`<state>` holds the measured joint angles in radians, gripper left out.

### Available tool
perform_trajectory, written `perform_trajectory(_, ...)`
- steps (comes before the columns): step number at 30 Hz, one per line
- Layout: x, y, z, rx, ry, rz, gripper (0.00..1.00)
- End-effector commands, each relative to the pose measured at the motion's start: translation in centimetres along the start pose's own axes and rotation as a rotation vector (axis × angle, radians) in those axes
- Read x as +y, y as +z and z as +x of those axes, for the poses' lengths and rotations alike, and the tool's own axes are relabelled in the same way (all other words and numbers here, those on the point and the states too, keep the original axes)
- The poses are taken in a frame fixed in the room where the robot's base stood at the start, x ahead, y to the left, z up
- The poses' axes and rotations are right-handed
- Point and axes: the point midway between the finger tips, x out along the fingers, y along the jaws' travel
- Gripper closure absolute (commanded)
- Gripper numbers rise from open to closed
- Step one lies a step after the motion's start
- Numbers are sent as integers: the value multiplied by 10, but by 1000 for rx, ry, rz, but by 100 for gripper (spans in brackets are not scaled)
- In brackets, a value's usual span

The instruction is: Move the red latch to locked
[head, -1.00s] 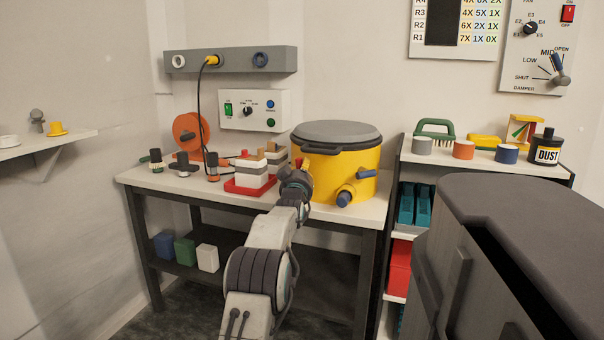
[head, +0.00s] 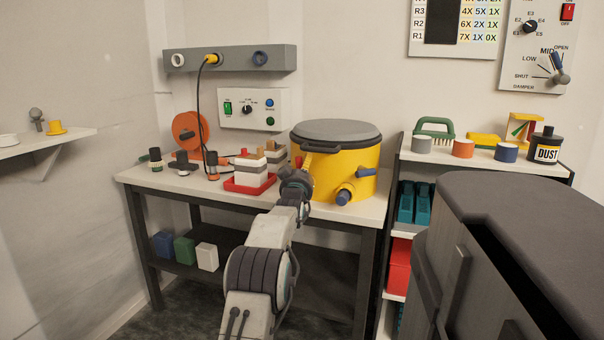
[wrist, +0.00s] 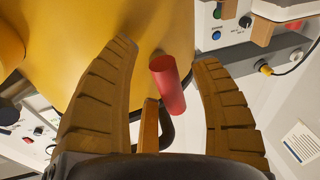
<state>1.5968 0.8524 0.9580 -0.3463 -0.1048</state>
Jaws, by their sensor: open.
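The red latch (wrist: 167,84) is a short rounded red bar beside the yellow drum wall in the wrist view. It lies between the two ribbed fingers of my gripper (wrist: 165,52), with visible gaps on both sides. My gripper is open and holds nothing. In the head view my gripper (head: 296,181) is at the left front side of the yellow drum (head: 345,168), which has a grey lid (head: 336,131). The latch is mostly hidden behind my gripper there. I cannot tell the latch's locked or unlocked position.
A red tray (head: 249,187) with stacked blocks stands just left of my gripper on the bench. A control box (head: 254,109) and a hanging black cable (head: 201,115) are behind. A grey cabinet (head: 520,240) stands at right.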

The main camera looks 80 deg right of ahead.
Motion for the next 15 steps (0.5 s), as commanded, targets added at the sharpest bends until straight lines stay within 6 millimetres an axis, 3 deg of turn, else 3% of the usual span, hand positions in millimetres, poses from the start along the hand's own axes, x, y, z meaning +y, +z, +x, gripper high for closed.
perform_trajectory(8, 0, -1, -9, 0, 0, 0, 42)
perform_trajectory(15, 0, -1, -30, -1, 0, 0, 42)
